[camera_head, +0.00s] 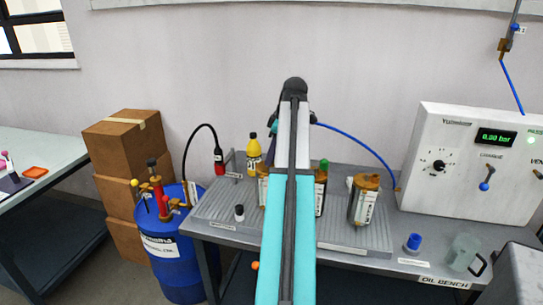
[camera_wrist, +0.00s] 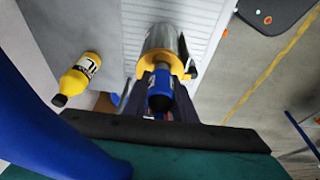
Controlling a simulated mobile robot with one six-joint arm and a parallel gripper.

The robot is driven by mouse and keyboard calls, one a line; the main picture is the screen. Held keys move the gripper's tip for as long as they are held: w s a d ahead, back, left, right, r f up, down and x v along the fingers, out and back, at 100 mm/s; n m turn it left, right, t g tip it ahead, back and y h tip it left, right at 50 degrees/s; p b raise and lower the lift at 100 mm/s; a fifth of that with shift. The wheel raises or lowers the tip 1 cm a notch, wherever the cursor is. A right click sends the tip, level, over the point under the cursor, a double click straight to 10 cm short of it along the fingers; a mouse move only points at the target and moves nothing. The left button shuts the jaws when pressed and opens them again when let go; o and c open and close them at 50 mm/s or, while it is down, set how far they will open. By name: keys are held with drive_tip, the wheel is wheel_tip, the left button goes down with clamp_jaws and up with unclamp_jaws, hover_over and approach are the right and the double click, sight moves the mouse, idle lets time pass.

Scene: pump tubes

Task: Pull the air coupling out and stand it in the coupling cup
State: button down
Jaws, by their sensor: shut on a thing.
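The air coupling (camera_wrist: 160,93) is blue and sits between the dark fingers of my gripper (camera_wrist: 162,84), which is shut on it in the wrist view. A silver canister with a gold-coloured rim (camera_wrist: 163,50) lies just beyond the coupling's tip. I cannot tell whether the two touch. In the head view my arm hides the coupling and most of the gripper. A blue hose (camera_head: 358,142) arches from the gripper area down to the panel's left side. A small blue cup (camera_head: 412,245), apparently the coupling cup, stands on the bench's front right, clear of the gripper.
A metal canister (camera_head: 363,205) stands on the ribbed tray (camera_head: 345,236). A clear jug (camera_head: 462,253) is right of the blue cup. A yellow bottle (camera_head: 253,152) and a small dark bottle (camera_head: 239,213) are left of my arm. The control panel (camera_head: 470,165) stands at the right.

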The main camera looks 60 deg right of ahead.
drive_tip(key=shift+r+p, duration=0.65)
drive_tip(key=shift+r, duration=0.05)
idle(0.7)
drive_tip(key=shift+r+p, duration=1.45)
drive_tip(key=shift+r, duration=0.45)
drive_tip(key=shift+w+a, duration=0.1)
